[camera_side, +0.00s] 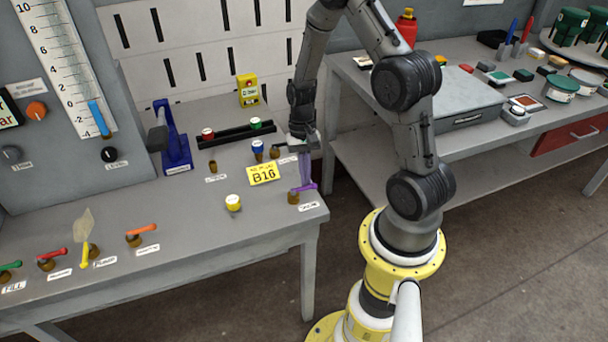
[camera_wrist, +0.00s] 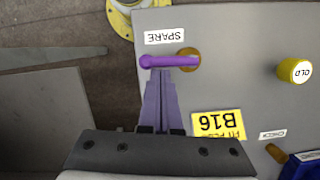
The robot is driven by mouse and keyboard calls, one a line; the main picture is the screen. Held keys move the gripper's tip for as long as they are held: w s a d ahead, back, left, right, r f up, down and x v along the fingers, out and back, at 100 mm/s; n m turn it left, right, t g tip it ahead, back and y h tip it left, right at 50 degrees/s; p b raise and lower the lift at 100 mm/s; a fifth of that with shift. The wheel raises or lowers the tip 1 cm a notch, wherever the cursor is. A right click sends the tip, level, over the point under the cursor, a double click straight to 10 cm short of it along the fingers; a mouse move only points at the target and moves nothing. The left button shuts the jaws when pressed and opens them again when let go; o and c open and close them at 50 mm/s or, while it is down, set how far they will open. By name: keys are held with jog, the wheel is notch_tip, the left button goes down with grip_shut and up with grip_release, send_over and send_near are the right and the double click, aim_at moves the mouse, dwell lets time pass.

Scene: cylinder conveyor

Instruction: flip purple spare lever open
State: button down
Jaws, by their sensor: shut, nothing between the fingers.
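The purple spare lever (camera_side: 306,187) sits on a brown round base (camera_side: 293,197) near the right front corner of the bench. In the wrist view the lever (camera_wrist: 165,61) lies across the picture, its free end to the left and its brown base (camera_wrist: 188,59) to the right. The SPARE label (camera_wrist: 165,36) is beside it. My gripper (camera_side: 304,183) points down at the lever. In the wrist view my gripper (camera_wrist: 161,74) is shut and empty, its fingertips right at the lever's near side; I cannot tell whether they touch it.
A blue-topped cylinder (camera_side: 257,147) is behind. Other levers, such as the orange one (camera_side: 142,230), are at the front left. The bench edge lies close to the right.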

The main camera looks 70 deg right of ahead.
jog(key=shift+s+m, duration=0.25)
jog(key=shift+m, duration=0.25)
jog(key=shift+s+a+m+t+y, duration=0.15)
jog(key=shift+s+a+m+t, duration=0.1)
jog(key=shift+m, duration=0.45)
jog(key=shift+s+a+m+t+y, duration=0.15)
jog(key=shift+s+m, duration=0.1)
jog(key=shift+m, duration=0.45)
jog(key=m, duration=0.2)
jog(key=s+a+m+t, duration=0.1)
jog(key=m, duration=0.1)
jog(key=shift+s+a, duration=0.1)
jog(key=m, duration=0.2)
jog(key=a+m+t, duration=0.1)
jog(key=a+m, duration=0.1)
jog(key=m, duration=0.1)
jog(key=shift+s+a+m, duration=0.1)
jog(key=shift+s+m, duration=0.2)
jog(key=shift+a+m+t, duration=0.35)
jog(key=shift+m+t, duration=0.05)
jog(key=shift+m, duration=0.5)
jog(key=shift+a, duration=0.1)
jog(key=shift+w+a, duration=0.1)
jog(key=shift+a, duration=0.05)
